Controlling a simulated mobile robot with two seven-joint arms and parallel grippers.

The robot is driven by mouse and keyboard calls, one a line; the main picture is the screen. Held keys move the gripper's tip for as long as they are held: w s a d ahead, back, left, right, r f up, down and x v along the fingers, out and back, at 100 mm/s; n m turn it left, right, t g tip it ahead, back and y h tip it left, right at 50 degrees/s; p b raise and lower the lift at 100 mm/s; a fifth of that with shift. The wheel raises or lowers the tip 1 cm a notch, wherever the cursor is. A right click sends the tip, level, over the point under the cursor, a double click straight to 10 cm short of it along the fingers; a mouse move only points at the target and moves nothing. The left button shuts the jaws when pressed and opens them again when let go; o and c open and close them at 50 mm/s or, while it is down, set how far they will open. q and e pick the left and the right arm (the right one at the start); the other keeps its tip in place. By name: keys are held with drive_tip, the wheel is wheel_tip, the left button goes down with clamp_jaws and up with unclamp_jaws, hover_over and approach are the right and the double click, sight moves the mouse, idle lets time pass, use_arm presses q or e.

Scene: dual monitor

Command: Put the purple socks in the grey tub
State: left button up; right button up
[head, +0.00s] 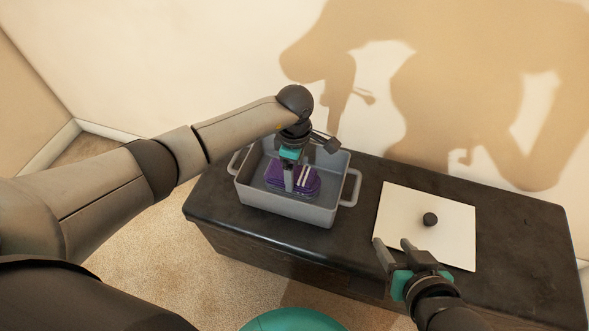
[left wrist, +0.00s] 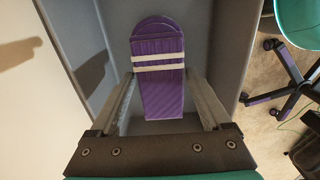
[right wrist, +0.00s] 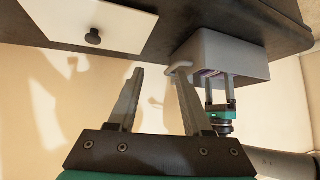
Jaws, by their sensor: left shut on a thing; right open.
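The purple socks (head: 309,182), a folded bundle with white stripes, are inside the grey tub (head: 290,208). In the left wrist view the socks (left wrist: 160,84) lie between the fingers of my left gripper (left wrist: 160,100), which is shut on them. In the head view my left gripper (head: 289,180) reaches down into the tub from above. The tub's wall (left wrist: 215,50) surrounds the socks, low near its floor. My right gripper (head: 391,246) is open and empty, near the table's front edge. The right wrist view also shows the tub (right wrist: 218,52).
The tub stands on a dark table (head: 520,235). To its right lies a white board (head: 455,225) with a small black knob (head: 429,219). A teal chair seat (head: 293,320) is in front of the table. A wall stands behind.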

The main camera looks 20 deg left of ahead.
sight(295, 173)
use_arm(q)
drive_tip(key=shift+f, duration=0.1)
drive_tip(key=o, duration=1.2)
drive_tip(key=shift+c, duration=0.2)
use_arm(e)
drive_tip(key=shift+w+a, duration=0.15)
drive_tip(key=shift+a, duration=0.1)
use_arm(q)
drive_tip(key=shift+r, duration=0.4)
wheel_tip(295, 173, up, 5)
drive_tip(key=p, duration=0.3)
use_arm(e)
drive_tip(key=s+d+g+h, duration=0.2)
drive_tip(key=s+d+g, duration=0.2)
drive_tip(key=s+d, duration=0.15)
use_arm(q)
wheel_tip(295, 173, up, 6)
drive_tip(key=p, duration=0.3)
drive_tip(key=shift+r, duration=0.2)
use_arm(e)
wheel_tip(295, 173, down, 7)
drive_tip(key=g, duration=0.1)
drive_tip(key=shift+w+r+m, duration=0.2)
drive_tip(key=shift+m, duration=0.1)
